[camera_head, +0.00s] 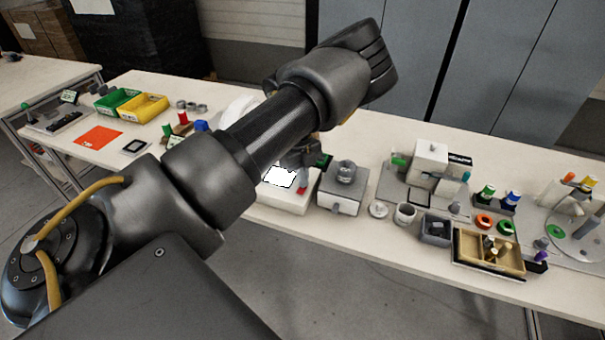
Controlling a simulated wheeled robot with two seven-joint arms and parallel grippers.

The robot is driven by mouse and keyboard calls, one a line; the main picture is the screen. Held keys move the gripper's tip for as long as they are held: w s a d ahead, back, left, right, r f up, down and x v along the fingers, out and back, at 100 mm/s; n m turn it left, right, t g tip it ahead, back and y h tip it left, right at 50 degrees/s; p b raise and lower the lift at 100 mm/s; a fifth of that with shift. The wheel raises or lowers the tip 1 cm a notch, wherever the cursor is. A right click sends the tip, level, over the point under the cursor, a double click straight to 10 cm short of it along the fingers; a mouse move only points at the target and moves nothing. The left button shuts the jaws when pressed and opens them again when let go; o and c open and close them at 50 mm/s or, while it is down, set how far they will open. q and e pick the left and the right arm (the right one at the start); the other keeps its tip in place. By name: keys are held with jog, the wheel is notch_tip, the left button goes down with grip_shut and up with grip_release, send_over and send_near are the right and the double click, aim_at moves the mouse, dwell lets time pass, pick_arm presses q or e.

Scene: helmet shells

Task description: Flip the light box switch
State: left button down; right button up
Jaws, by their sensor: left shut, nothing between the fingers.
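The light box (286,199) is a white box near the front edge of the table, below my left forearm in the picture. Its top has a bright white panel (280,177) with a dark, jagged-looking border. A small red part (303,187) shows at its right side; I cannot tell whether it is the switch. My left gripper (301,167) reaches down at the back right of the box, close to the red part. It is shut and holds nothing. My forearm hides much of it, and contact is unclear. My right gripper is out of view.
A grey-topped box (340,200) stands close to the right of the light box. Green (117,101) and yellow (142,108) bins stand at the left.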

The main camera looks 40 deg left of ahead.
pick_arm(q)
notch_tip(320, 180, up, 7)
jog(key=p, duration=0.5)
dwell(0.3)
dwell(0.5)
